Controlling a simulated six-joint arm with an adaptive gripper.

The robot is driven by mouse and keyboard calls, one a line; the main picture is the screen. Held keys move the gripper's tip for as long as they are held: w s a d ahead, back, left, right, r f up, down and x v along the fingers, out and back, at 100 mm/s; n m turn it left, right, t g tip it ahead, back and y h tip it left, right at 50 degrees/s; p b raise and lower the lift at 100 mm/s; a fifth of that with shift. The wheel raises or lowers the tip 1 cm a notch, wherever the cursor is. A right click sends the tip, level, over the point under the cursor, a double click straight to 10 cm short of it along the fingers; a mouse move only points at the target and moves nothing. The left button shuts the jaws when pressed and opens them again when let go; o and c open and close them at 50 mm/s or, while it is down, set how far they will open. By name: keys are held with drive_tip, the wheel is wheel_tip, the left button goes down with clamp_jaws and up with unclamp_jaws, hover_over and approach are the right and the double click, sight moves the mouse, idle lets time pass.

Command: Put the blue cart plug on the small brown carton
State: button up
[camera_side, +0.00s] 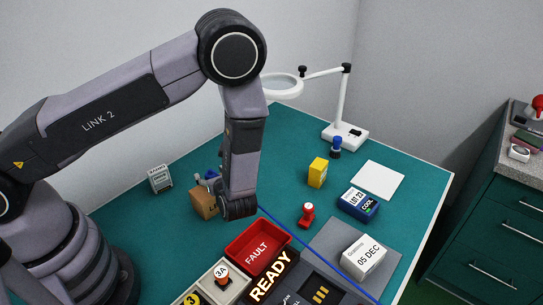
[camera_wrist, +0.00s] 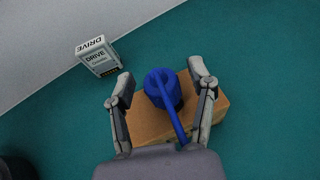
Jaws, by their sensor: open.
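The blue cart plug (camera_wrist: 161,90) stands on the small brown carton (camera_wrist: 142,120) in the wrist view, seen from above, with its blue cable running down the picture. My gripper (camera_wrist: 160,75) is open, with one finger on each side of the plug and a gap showing on both sides. In the side view the carton (camera_side: 204,204) sits on the green bench, partly hidden by my wrist. The plug is mostly hidden there, with only a little blue near my fingers above the carton.
A white drive box (camera_wrist: 98,57) stands beside the carton. A red FAULT tray (camera_side: 258,247) lies in front. The blue cable (camera_side: 330,258) crosses the bench to the front right. A yellow box (camera_side: 318,172), red stamp (camera_side: 307,215) and magnifier lamp (camera_side: 343,130) stand farther right.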

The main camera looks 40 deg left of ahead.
drive_tip(key=shift+d+r, duration=0.1)
drive_tip(key=shift+r, duration=0.15)
drive_tip(key=v, duration=1.1)
drive_tip(key=s+a+r+n+g+h, duration=0.2)
drive_tip(key=a+r+n+g+h, duration=0.15)
drive_tip(key=r+n, duration=0.35)
drive_tip(key=s+a+r+n+g+h, duration=0.2)
drive_tip(key=a+r+n, duration=0.2)
drive_tip(key=r, duration=0.5)
drive_tip(key=s+a+r+n+t+h, duration=0.2)
drive_tip(key=s+r+n+t+h, duration=0.3)
drive_tip(key=s+r+n, duration=0.6)
drive_tip(key=shift+s+a+r+n+t+h, duration=0.35)
drive_tip(key=shift+r+h, duration=0.25)
drive_tip(key=shift+h, duration=0.45)
